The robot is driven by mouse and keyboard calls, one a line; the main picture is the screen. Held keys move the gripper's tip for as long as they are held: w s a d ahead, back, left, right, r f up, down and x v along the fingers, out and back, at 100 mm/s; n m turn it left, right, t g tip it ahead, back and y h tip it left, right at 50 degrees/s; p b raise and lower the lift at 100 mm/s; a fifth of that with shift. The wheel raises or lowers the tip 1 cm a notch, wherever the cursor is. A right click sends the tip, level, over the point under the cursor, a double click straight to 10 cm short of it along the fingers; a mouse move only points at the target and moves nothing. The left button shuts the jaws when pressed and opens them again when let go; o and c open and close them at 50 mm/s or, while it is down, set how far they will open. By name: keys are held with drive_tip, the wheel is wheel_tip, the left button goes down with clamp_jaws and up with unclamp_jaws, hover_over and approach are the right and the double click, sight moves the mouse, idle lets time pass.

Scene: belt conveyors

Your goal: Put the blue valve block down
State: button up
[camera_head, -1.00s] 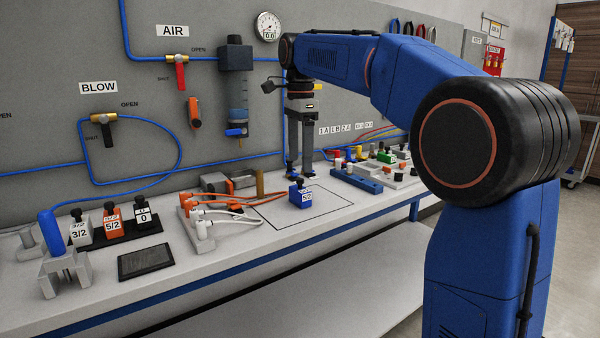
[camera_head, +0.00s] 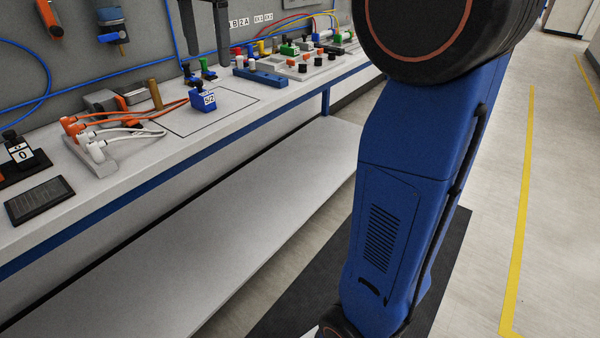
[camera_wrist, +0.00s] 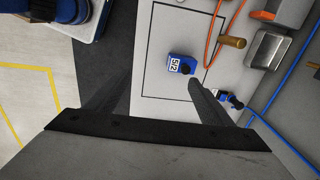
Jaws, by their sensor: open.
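The blue valve block (camera_head: 203,101), with a white 5/2 label and a black knob, stands upright on the bench inside a thin black outline (camera_head: 175,132). It shows in the wrist view (camera_wrist: 181,65) near one side of that outline. My gripper (camera_head: 206,62) is open and empty, its fingers apart above the bench and clear of the block. In the wrist view my gripper (camera_wrist: 160,82) has its two fingers spread, with the block beyond the fingertips, closer to the right one. Only the lower fingers show in the head view.
White fittings with orange and white hoses (camera_head: 95,148) lie left of the outline, with a brass cylinder (camera_head: 156,95) behind. A blue bar (camera_head: 260,77) and several coloured fittings stand to the right. A dark tablet (camera_head: 40,198) lies at the front left. The outlined area is otherwise clear.

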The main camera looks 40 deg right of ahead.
drive_tip(key=s+d+f+n+t, duration=0.2)
drive_tip(key=s+f+n, duration=0.5)
drive_tip(key=s+f, duration=0.7)
drive_tip(key=s+d+f+n+t, duration=0.2)
drive_tip(key=s+f+n, duration=0.5)
drive_tip(key=s+f, duration=0.7)
drive_tip(key=shift+s+d+f, duration=0.3)
drive_tip(key=shift+s+d, duration=0.05)
drive_tip(key=shift+d, duration=0.35)
